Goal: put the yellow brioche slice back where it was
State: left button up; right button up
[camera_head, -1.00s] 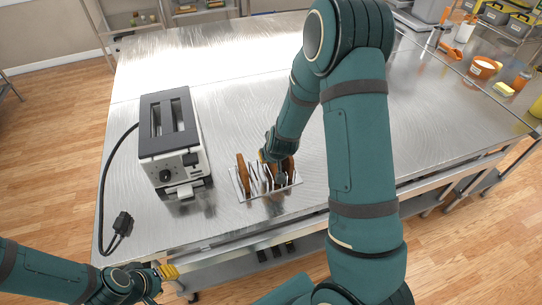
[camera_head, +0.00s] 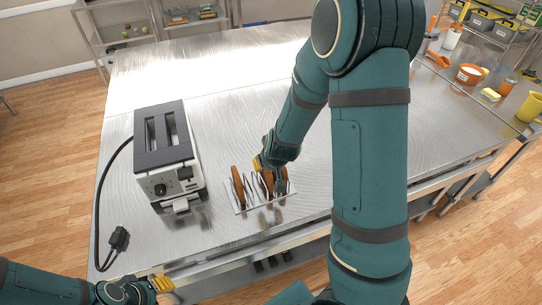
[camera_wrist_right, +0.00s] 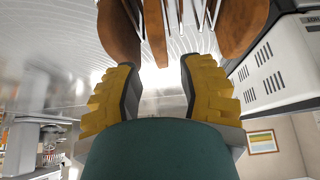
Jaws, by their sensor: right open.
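The toast rack (camera_head: 242,208) stands near the table's front edge and holds several upright brown slices. One slice (camera_head: 239,186) stands at its left end; another (camera_head: 269,180) is near my right gripper. I cannot tell which slice is the yellow brioche. My right gripper (camera_head: 268,166) is at the rack's right part, from above. In the right wrist view its yellow fingers (camera_wrist_right: 157,64) are apart, with a narrow brown slice (camera_wrist_right: 153,30) beyond and between the tips; contact is not visible. My left gripper (camera_head: 161,284) is at the lower left, off the table; its opening is unclear.
A black and white toaster (camera_head: 160,181) stands left of the rack, its cord and plug (camera_head: 118,238) on the table's left side. The steel table (camera_head: 225,100) is bare behind the rack. Tubs and containers (camera_head: 469,74) stand at the far right.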

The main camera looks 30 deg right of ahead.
jog(key=shift+v, duration=1.15)
jog(key=s+a+f+g+y, duration=0.1)
jog(key=s+a+f, duration=0.1)
jog(key=a+f, duration=0.1)
jog(key=s+a+f, duration=0.2)
jog(key=a+f, duration=0.2)
jog(key=s+a+f+n+g+y, duration=0.1)
jog(key=s+a+f, duration=0.1)
jog(key=a+f, duration=0.1)
jog(key=shift+s+a+f+g+y, duration=0.1)
jog(key=shift+a+g+y, duration=0.05)
jog(key=shift+a, duration=0.3)
jog(key=shift+s+a+f+g+y, duration=0.15)
jog(key=shift+a, duration=0.25)
pick_arm(q)
jog(key=shift+r, duration=0.25)
pick_arm(e)
jog(key=s+a+f+g+y, duration=0.1)
jog(key=s+a+f+y, duration=0.1)
jog(key=a, duration=0.6)
jog(key=s+f, duration=0.1)
jog(key=s, duration=0.1)
jog(key=shift+s+a+f+y, duration=0.2)
jog(key=shift+s+a+y, duration=0.1)
jog(key=shift+y, duration=0.1)
